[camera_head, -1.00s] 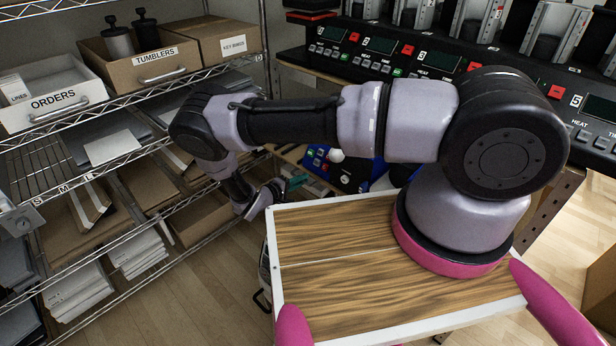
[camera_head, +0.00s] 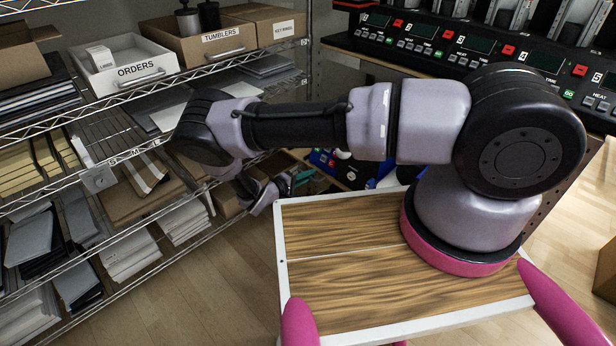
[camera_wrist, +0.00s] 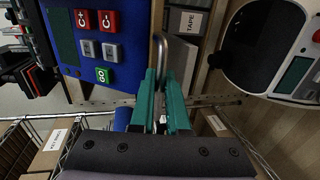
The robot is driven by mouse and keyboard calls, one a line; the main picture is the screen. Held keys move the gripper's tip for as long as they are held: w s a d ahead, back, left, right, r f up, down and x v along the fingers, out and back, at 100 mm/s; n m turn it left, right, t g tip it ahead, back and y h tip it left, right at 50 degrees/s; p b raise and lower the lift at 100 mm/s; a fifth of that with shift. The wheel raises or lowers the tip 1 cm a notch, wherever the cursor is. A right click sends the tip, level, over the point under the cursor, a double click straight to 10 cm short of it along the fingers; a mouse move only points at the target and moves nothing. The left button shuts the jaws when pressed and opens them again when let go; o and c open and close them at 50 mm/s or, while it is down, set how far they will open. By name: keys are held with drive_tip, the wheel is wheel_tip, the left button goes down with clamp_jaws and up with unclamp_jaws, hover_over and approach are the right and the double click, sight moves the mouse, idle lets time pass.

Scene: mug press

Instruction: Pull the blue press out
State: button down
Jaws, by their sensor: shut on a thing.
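The blue press shows in the wrist view at upper left as a blue panel (camera_wrist: 92,28) with red, grey and green buttons. In the head view, only bits of the blue press (camera_head: 322,160) show behind my arm. My gripper (camera_wrist: 161,76) has teal fingers closed on a bent metal handle (camera_wrist: 161,46) beside the blue panel. How the handle joins the press is hidden. In the head view, my gripper (camera_head: 298,181) is small and partly covered by my wrist, just beyond the wood-topped surface.
A wire shelf rack with an ORDERS bin (camera_head: 125,68) and a TUMBLERS box (camera_head: 205,38) stands at left. A row of black presses (camera_head: 480,45) lines the back right. A dark, rounded device (camera_wrist: 265,45) is at right in the wrist view. Floor shows at left.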

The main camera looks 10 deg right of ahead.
drive_tip(key=shift+s+a, duration=0.1)
idle(0.3)
drive_tip(key=c, duration=0.9)
unclamp_jaws()
drive_tip(key=v, duration=1)
drive_tip(key=shift+s+a, duration=0.15)
drive_tip(key=shift+a, duration=0.15)
